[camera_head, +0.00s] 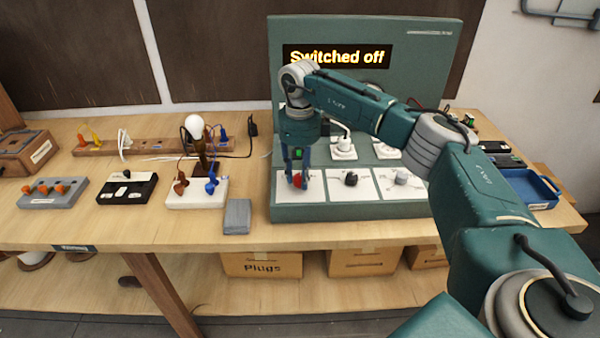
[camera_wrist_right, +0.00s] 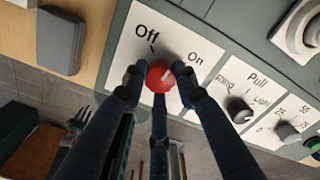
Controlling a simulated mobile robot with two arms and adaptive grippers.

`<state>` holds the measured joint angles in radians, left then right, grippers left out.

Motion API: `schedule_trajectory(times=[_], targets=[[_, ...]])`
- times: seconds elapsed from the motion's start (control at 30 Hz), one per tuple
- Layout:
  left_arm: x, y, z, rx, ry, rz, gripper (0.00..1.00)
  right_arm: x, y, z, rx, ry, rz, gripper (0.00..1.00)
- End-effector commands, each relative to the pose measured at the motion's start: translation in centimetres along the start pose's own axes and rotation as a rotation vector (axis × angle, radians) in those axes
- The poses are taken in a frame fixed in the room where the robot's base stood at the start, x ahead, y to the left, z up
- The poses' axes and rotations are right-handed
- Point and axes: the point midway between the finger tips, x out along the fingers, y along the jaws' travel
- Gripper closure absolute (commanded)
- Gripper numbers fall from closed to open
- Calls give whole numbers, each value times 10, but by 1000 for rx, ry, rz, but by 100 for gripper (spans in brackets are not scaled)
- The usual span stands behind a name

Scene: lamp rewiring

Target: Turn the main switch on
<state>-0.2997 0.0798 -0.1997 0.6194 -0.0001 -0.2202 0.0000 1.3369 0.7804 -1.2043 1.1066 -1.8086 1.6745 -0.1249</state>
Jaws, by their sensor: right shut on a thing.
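The main switch is a red round knob (camera_wrist_right: 159,77) on a white plate (camera_wrist_right: 150,30) printed "Off" and "On". It also shows in the head view (camera_head: 297,181), at the front left of the green panel. My right gripper (camera_wrist_right: 158,79) points down and is shut around the knob, with its fingers touching the knob's sides. The display (camera_head: 337,56) on the panel's upright board reads "Switched off".
Other knobs (camera_head: 350,178) sit on plates to the right of the switch. A grey block (camera_head: 237,216) lies left of the panel. A lamp with a white bulb (camera_head: 194,126) stands further left. A blue tray (camera_head: 528,188) is at the right.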

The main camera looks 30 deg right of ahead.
Motion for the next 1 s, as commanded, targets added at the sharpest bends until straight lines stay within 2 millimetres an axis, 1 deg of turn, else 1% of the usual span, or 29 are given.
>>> schedule_trajectory(times=[0.03,0.2,0.5,0.7,1.0], targets=[[-2,0,0,0,-1,0,55,-3,-1,1,44,-6,-2,97],[-5,0,0,0,-1,0,55,-3,-1,2,204,-7,-3,97],[-10,0,0,0,-1,0,55,-3,-2,2,446,-8,-3,97],[-12,0,0,0,-1,1,55,-3,-2,2,556,-9,-2,97],[-13,0,-1,0,0,1,55,-3,-2,2,631,-10,-2,97]])
